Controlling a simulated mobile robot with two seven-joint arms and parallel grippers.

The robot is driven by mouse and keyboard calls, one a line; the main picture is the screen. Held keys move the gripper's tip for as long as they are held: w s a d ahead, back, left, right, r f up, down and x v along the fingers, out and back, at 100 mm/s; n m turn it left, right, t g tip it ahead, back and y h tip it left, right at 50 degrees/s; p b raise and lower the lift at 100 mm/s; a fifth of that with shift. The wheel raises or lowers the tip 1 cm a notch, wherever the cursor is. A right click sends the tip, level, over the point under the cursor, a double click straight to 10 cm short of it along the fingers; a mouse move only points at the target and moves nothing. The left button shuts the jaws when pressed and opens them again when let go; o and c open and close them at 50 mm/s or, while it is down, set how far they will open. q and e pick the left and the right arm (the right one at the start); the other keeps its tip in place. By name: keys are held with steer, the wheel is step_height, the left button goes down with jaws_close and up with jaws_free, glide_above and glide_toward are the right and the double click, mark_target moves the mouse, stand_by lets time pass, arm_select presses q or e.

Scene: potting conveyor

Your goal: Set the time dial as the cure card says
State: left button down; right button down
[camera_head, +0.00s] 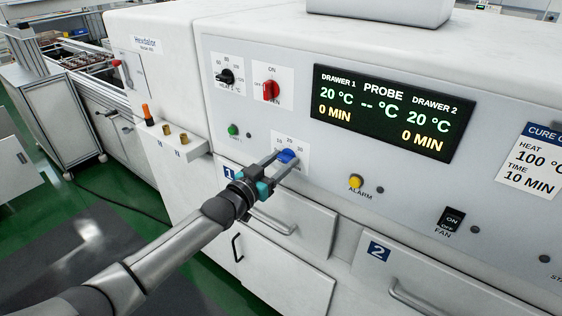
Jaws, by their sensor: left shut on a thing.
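The time dial is a blue knob (286,156) on a white plate with the numbers 10, 20 and 30 around its top. My left gripper (281,158) is shut on this knob, one finger on each side of it. The fingers hide part of the plate and the knob's pointer, so its setting is not clear. The cure card (533,165) at the right edge reads HEAT 100 °C and TIME 10 MIN; its right side is cut off. The display (393,112) shows 0 MIN and 20 °C for both drawers. My right gripper is not in view.
A black heat knob (226,76) and a red switch (271,90) sit above the time dial. A yellow alarm button (355,181) and a black fan switch (452,219) are to the right. Drawer 1's handle (272,222) lies just below my gripper.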

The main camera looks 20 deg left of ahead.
arm_select(q)
steer(key=shift+m, duration=0.3)
steer(key=m, duration=0.3)
steer(key=shift+p, duration=0.4)
steer(key=m, duration=0.5)
stand_by(0.3)
steer(key=shift+c, duration=1.4)
jaws_free()
steer(key=p+v, duration=0.1)
steer(key=v, duration=1.4)
steer(key=shift+s, duration=0.15)
